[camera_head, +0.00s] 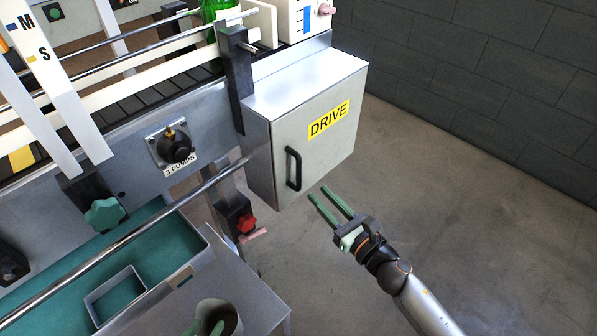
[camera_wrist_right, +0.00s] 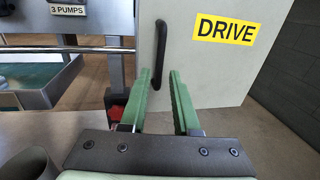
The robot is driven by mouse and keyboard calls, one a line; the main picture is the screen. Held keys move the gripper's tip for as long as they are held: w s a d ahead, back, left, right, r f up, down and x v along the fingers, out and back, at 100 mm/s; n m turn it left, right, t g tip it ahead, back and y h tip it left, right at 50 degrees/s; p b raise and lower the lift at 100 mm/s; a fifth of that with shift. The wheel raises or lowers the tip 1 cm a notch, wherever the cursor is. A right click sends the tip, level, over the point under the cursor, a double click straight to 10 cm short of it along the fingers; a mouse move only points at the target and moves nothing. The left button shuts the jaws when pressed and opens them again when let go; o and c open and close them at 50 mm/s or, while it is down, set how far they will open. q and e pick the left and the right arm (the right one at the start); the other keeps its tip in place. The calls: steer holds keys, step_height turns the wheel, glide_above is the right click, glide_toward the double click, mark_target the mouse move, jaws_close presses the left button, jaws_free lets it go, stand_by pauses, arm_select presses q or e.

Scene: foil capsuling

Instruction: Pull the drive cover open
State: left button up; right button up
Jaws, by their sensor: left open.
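The drive cover (camera_head: 318,150) is a pale grey door on a metal box, with a yellow DRIVE label; it looks closed. It also shows in the right wrist view (camera_wrist_right: 210,75). Its black bar handle (camera_head: 293,169) is upright near the door's left edge, and in the wrist view (camera_wrist_right: 160,55) it stands just beyond the fingertips. My right gripper (camera_head: 331,195) is open and empty, below and right of the handle, apart from it. Of my left gripper (camera_head: 204,326), only green fingertips show at the bottom edge, apart, over a grey cup.
The grey cup (camera_head: 232,318) stands on a metal table at the bottom. A red knob (camera_head: 247,224) sits below the box's left side. A steel rail (camera_head: 130,236) crosses the left side, beside a teal tray (camera_head: 185,240). The floor right of the box is clear.

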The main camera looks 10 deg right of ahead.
mark_target(300, 174)
steer(key=x, duration=0.9)
steer(key=shift+w+a, duration=0.15)
steer(key=shift+w, duration=0.2)
steer(key=shift+c, duration=0.3)
jaws_close()
stand_by(0.6)
